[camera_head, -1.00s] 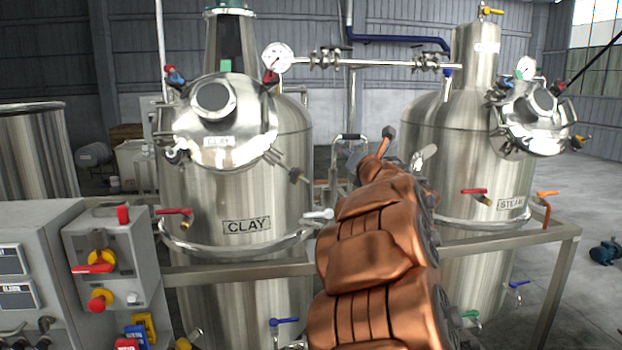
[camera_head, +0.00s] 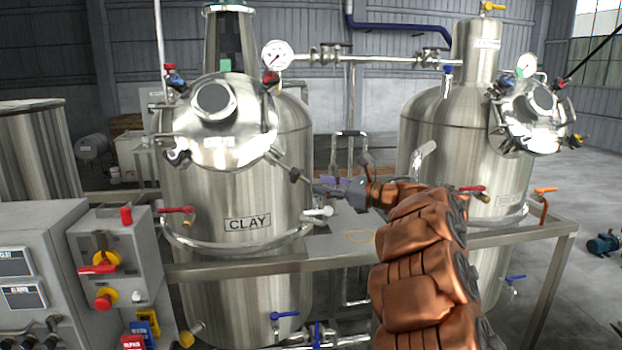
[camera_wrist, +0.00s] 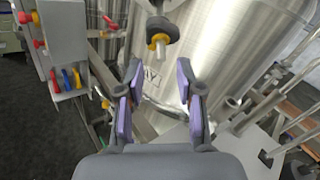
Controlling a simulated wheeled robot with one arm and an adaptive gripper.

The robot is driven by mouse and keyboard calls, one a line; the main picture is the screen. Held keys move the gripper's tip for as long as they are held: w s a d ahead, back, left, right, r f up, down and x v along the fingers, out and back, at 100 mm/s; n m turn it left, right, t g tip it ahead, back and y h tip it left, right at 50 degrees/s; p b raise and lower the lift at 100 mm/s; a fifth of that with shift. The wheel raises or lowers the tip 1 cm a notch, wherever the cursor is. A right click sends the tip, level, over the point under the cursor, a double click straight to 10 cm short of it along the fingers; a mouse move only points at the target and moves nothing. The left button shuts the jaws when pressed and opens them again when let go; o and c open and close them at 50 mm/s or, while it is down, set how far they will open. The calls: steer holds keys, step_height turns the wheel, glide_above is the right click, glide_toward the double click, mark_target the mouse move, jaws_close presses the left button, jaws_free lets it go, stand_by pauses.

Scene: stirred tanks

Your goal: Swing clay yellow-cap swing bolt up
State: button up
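The clay tank (camera_head: 235,205) stands left of centre, with a round steel cover (camera_head: 215,150) at its upper front. The yellow-cap swing bolt (camera_head: 292,173) hangs out from the cover's lower right, pointing down and right with a dark knob. In the wrist view the yellow-cap swing bolt (camera_wrist: 158,40) shows a black knob and a yellow part at the top centre. My gripper (camera_wrist: 159,75) is open, its purple-padded fingers apart, with nothing between them. The bolt is ahead of the fingertips, not touching them. In the head view my gripper (camera_head: 335,188) is just right of the bolt.
A steel frame rail (camera_head: 230,270) runs in front of the tanks. A control box (camera_head: 115,260) stands at the left. The second tank (camera_head: 465,150) stands right, behind my arm.

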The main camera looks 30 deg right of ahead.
steer(key=shift+p+x, duration=0.7)
steer(key=shift+x, duration=1.55)
jaws_close()
